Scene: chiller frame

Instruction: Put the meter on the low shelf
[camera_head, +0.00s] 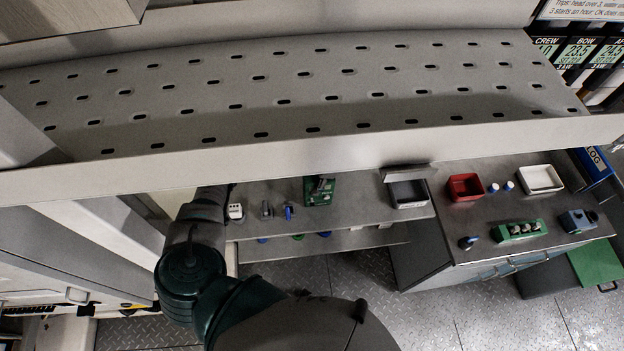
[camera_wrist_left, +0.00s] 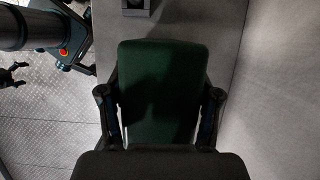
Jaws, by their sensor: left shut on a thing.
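My left gripper (camera_wrist_left: 160,98) is shut on a dark green block (camera_wrist_left: 163,70), which looks like the meter. The block's flat face fills the space between the two fingers in the left wrist view. In the head view my left arm reaches up to the left end of the shelves, and its gripper and load are mostly hidden behind the big shelf's front lip. A low shelf (camera_head: 365,238) runs below a middle shelf (camera_head: 355,209). My right gripper (camera_wrist_left: 14,75) shows small at the left edge of the wrist view, its fingers apart and empty.
A perforated upper shelf (camera_head: 290,120) overhangs the work area. The middle shelf holds a white device (camera_head: 235,211), a green board (camera_head: 319,190) and a grey tray (camera_head: 407,192). A bench (camera_head: 470,220) at right carries a red bin (camera_head: 465,187) and a white tray (camera_head: 540,179).

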